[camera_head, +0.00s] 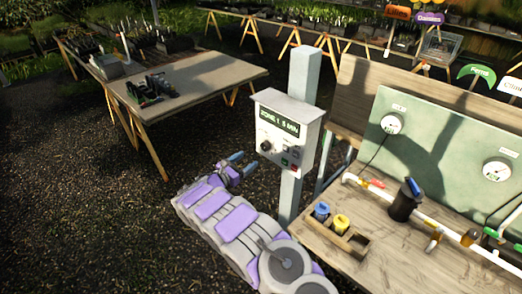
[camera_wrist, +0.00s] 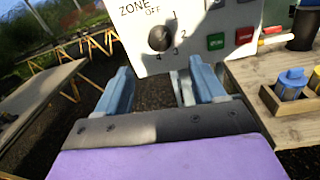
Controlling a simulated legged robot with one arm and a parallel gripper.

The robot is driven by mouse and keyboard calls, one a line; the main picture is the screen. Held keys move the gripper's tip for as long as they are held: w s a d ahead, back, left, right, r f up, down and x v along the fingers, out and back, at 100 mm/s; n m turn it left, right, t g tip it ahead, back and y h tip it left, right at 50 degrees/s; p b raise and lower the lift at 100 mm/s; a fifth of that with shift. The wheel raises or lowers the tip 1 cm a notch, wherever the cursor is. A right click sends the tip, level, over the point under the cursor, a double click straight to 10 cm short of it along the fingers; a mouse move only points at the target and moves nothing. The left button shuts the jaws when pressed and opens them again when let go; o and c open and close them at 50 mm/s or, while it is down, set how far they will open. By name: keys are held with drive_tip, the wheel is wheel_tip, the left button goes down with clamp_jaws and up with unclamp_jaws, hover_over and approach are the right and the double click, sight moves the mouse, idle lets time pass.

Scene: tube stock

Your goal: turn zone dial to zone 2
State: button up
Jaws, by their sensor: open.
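The zone dial (camera_wrist: 160,38) is a dark round knob on the white face of the control box (camera_head: 287,125). Marks OFF, 1, 2, 3 and 4 stand around it. It also shows in the head view (camera_head: 265,146). I cannot tell for certain which mark its pointer faces. The box's display (camera_head: 279,121) seems to read ZONE 1, with the rest too small to read. My gripper (camera_wrist: 161,75) is open and empty, its two blue fingers apart. In the head view my gripper (camera_head: 240,161) is just left of and below the dial, not touching it.
A green button (camera_wrist: 215,41) and a red button (camera_wrist: 243,35) sit right of the dial. The box hangs on a grey post (camera_head: 303,75). A wooden bench (camera_head: 365,270) with pipes, a blue bottle and a yellow one stands right. A table (camera_head: 210,75) stands back left.

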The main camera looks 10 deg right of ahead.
sight(263, 148)
drive_tip(key=x, duration=0.9)
drive_tip(key=shift+w+d, duration=0.2)
drive_tip(key=c, duration=1.1)
drive_tip(key=shift+o, duration=0.2)
